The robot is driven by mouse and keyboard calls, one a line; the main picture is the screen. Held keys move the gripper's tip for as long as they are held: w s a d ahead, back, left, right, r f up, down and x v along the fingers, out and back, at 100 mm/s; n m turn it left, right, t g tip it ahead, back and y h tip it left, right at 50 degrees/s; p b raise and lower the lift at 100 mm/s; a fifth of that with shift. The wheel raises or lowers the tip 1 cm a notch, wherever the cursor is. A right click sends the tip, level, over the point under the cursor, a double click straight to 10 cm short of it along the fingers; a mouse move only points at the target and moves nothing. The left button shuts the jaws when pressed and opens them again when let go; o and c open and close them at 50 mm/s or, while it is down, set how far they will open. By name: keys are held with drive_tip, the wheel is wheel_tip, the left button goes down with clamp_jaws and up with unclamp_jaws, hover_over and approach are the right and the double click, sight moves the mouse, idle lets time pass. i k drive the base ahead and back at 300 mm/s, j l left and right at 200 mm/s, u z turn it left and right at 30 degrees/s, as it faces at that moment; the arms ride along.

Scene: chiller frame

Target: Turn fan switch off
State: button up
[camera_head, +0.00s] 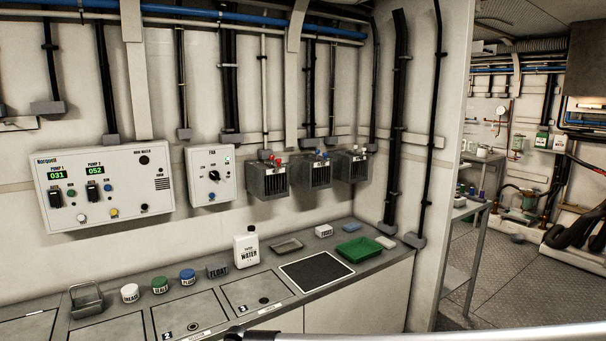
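The fan panel (200,187) is a white box labelled FAN on the back wall, left of the picture's middle. It carries a black round knob (214,175) with a light pointer mark and small labels around it, too small to read fully. A small blue button or lamp (211,196) is below the knob. My gripper is not in view; a pale bar and dark joint, probably part of my arm, show at the bottom edge, well below the panel.
The counter (330,290) below holds a white water bottle (246,247), small jars, and a green tray (359,249). The air before the fan panel is clear.

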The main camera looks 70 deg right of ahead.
sight(214, 175)
drive_tip(key=z, duration=1.7)
